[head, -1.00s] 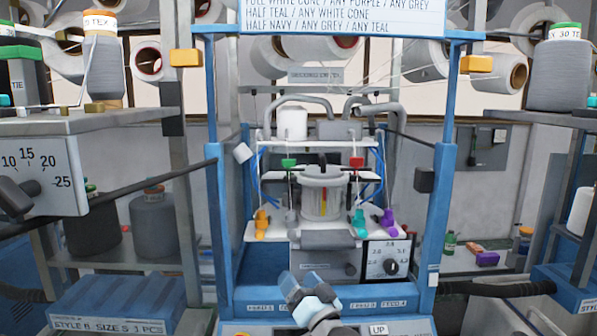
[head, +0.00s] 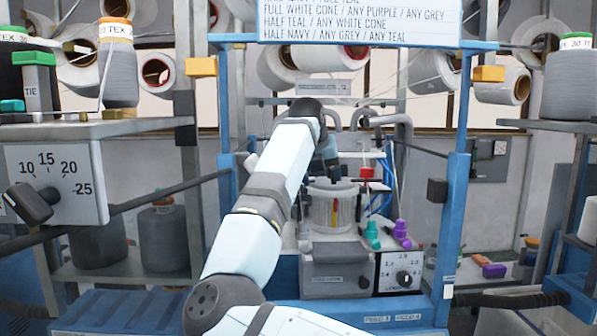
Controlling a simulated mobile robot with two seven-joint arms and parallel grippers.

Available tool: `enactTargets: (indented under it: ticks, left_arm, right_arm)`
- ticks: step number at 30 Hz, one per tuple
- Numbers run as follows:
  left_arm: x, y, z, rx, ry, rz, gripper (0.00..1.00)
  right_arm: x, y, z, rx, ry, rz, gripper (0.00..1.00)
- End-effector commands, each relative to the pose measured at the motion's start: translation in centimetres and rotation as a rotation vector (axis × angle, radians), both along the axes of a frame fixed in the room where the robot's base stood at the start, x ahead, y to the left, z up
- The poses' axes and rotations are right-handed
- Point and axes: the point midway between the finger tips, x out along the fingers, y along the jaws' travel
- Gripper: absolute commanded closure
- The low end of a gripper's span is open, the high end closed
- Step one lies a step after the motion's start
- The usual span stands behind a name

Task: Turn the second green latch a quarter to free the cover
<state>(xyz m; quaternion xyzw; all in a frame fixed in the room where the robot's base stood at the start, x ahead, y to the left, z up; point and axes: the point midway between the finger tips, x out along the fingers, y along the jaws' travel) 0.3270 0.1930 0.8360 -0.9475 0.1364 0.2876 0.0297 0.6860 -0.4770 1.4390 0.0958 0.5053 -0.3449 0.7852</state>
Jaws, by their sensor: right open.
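The pale round cover (head: 331,208) with a clear window stands in the middle of the knitting machine, below a dark crossbar. A red latch (head: 367,173) shows at its upper right. No green latch shows now; my right arm covers the left side of the machine. My right arm reaches up from the bottom and bends down behind its dark wrist. My right gripper (head: 327,173) is small and dark just above the cover. It is open, but its fingertips are hard to make out, and I cannot tell whether it touches anything. My left gripper is out of view.
A teal peg (head: 372,234) and a purple peg (head: 401,233) stand right of the cover. A dial box (head: 400,273) is below them. Blue posts (head: 457,200) flank the machine. Yarn shelves stand at both sides, with a numbered dial (head: 55,185) at left.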

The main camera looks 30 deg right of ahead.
Motion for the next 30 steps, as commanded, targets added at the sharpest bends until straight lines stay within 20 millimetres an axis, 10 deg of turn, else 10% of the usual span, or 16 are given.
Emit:
enactTargets:
  ticks: [9, 30]
  left_arm:
    - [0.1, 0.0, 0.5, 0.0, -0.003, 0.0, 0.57]
    - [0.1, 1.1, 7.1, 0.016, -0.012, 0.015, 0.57]
  right_arm:
    - [1.4, 5.0, 3.9, 0.229, -0.03, 0.151, 0.3]
    - [11.3, -1.3, 4.0, 0.225, -0.027, 0.148, 0.3]
